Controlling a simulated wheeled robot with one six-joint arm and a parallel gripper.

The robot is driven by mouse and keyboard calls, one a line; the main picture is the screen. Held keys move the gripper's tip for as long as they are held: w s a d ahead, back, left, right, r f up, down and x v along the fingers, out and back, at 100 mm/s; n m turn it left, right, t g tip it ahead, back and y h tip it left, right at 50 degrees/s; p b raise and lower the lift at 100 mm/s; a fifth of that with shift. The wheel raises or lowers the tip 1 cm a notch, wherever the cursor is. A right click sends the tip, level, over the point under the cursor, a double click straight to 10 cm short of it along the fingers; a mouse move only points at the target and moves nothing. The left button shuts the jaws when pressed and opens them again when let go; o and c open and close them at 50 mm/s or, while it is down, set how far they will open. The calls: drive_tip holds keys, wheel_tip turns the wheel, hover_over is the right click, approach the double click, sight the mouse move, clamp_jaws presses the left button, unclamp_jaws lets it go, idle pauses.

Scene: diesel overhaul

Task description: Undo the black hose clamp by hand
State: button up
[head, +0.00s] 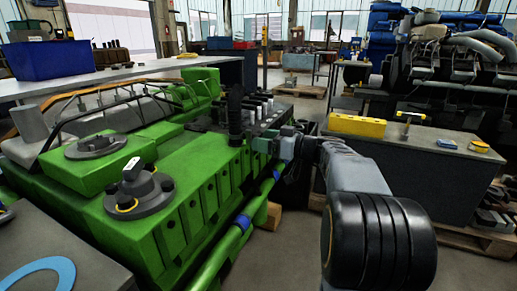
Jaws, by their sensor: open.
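A black hose (235,112) stands upright on the green engine (190,215), at the far end of its near side. The black hose clamp is too small and dark for me to tell apart from the hose. My gripper (262,145) is just right of the hose's lower part, pointing left toward it. Its jaws are open and look empty. I cannot tell whether they touch the hose, or exactly where the fingertips end.
A black round fitting with a tagged knob (137,188) sits on the engine's near end. A blue and green pipe (236,232) runs along its side. On the right, a grey workbench (420,140) carries a yellow block (357,126). Open floor lies between.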

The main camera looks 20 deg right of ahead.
sight(249, 144)
drive_tip(key=m+p, duration=0.1)
drive_tip(key=m, duration=0.3)
drive_tip(key=m+p, duration=0.1)
drive_tip(key=m, duration=0.4)
drive_tip(key=r+m+p, duration=0.1)
drive_tip(key=m, duration=0.4)
drive_tip(key=m+p, duration=0.5)
drive_tip(key=p, duration=0.4)
drive_tip(key=m+p, duration=0.5)
drive_tip(key=p, duration=0.3)
drive_tip(key=shift+p, duration=0.4)
drive_tip(key=m+p, duration=0.2)
drive_tip(key=p, duration=0.1)
drive_tip(key=shift+m, duration=0.3)
drive_tip(key=m+p, duration=0.4)
drive_tip(key=p, duration=0.1)
drive_tip(key=shift+m+p, duration=0.3)
drive_tip(key=shift+p, duration=0.1)
drive_tip(key=m+p, duration=0.3)
drive_tip(key=shift+f, duration=0.1)
drive_tip(key=shift+w+a+f+m+p, duration=0.15)
drive_tip(key=shift+f+m+p, duration=0.15)
drive_tip(key=shift+m, duration=0.2)
drive_tip(key=shift+b+x, duration=0.65)
drive_tip(key=shift+x, duration=1.7)
